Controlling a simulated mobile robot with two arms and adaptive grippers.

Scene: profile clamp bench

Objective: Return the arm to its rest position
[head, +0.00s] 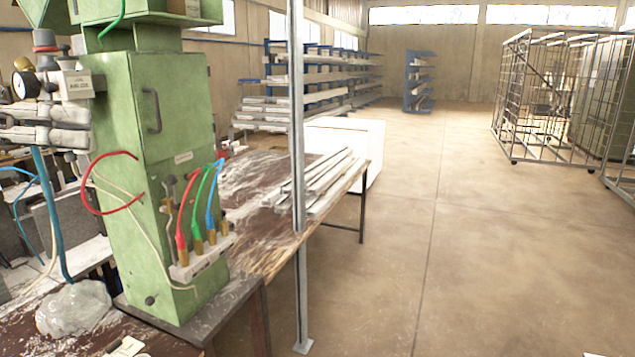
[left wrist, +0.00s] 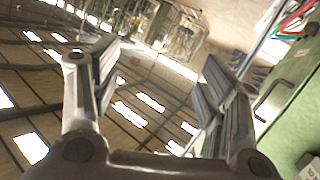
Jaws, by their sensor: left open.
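My left gripper (left wrist: 158,72) shows in the left wrist view with its two fingers spread wide apart and nothing between them. A green cabinet fills the right edge of that view (left wrist: 296,108), beside the right finger and apart from it. In the head view the green cabinet (head: 172,105) stands on the bench at the left, with a handle on its door. My right gripper shows in neither view.
Red, green and blue hoses (head: 197,205) loop from the cabinet's side. A pressure gauge (head: 25,85) sits at its left. A grey upright post (head: 297,120) stands beside the bench. Metal profiles (head: 318,182) lie on the bench. The floor (head: 480,240) at right is clear; wire cages (head: 545,95) stand beyond.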

